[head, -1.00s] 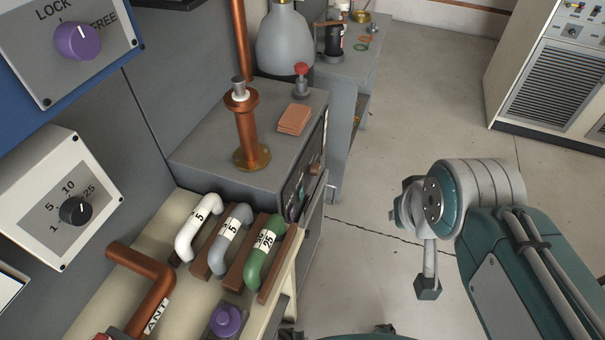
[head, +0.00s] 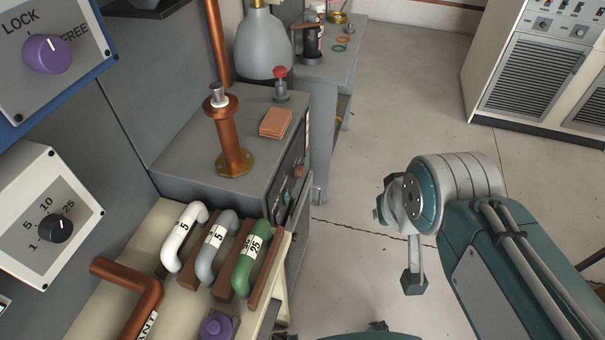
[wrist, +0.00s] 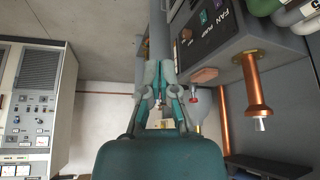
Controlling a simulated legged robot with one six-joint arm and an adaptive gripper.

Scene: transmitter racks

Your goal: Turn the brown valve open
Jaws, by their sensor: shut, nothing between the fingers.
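The small brown part (head: 299,171) on the front panel of the grey cabinet looks like the brown valve; its setting is too small to read. In the wrist view, which appears upside down, a brown knob (wrist: 187,33) shows on that panel beside the FAN and PUMP labels. My gripper (wrist: 162,98) has teal fingers that look close together and hold nothing. It is apart from the panel, which lies to its right in the wrist view. In the head view my arm is over the floor at the right, and the fingers cannot be made out clearly.
The grey cabinet top (head: 190,150) bears a copper post (head: 231,140), brown pads (head: 276,123) and a red-topped knob (head: 281,82). White, grey and green handles (head: 250,255) stand in front. A side table (head: 340,60) is behind. Floor (head: 400,130) is open at right.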

